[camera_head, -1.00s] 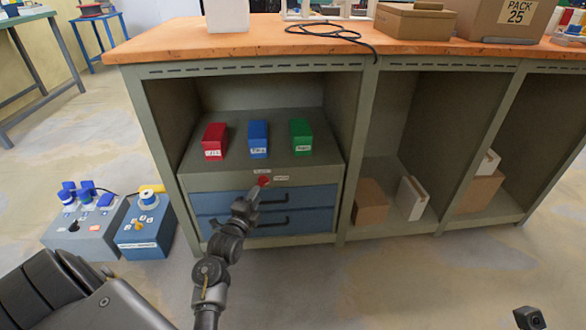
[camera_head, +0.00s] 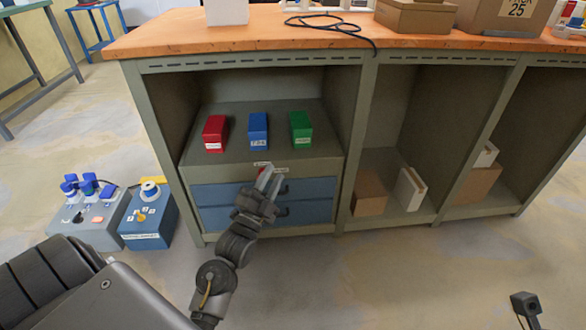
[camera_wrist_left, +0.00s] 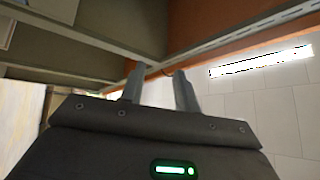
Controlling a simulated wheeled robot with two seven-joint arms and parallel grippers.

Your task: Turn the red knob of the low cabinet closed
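The low cabinet (camera_head: 225,176) is a grey unit with two blue drawers under the workbench. Its red knob (camera_head: 262,171) sits on the front strip above the drawers and is mostly hidden behind my fingers, so its turn angle cannot be read. A small white label shows just above it. My left gripper (camera_head: 270,181) is at the knob, its fingers pointing up and forward over it. In the left wrist view the two fingers (camera_wrist_left: 158,88) stand apart with no knob visible between them. I cannot tell whether they touch the knob. A dark part, likely of my right arm, shows at bottom right.
Red (camera_head: 215,133), blue (camera_head: 258,131) and green (camera_head: 301,129) boxes stand on the cabinet top. Two control boxes (camera_head: 148,222) are on the floor at left. The bench top (camera_head: 240,40) overhangs; floor in front is clear.

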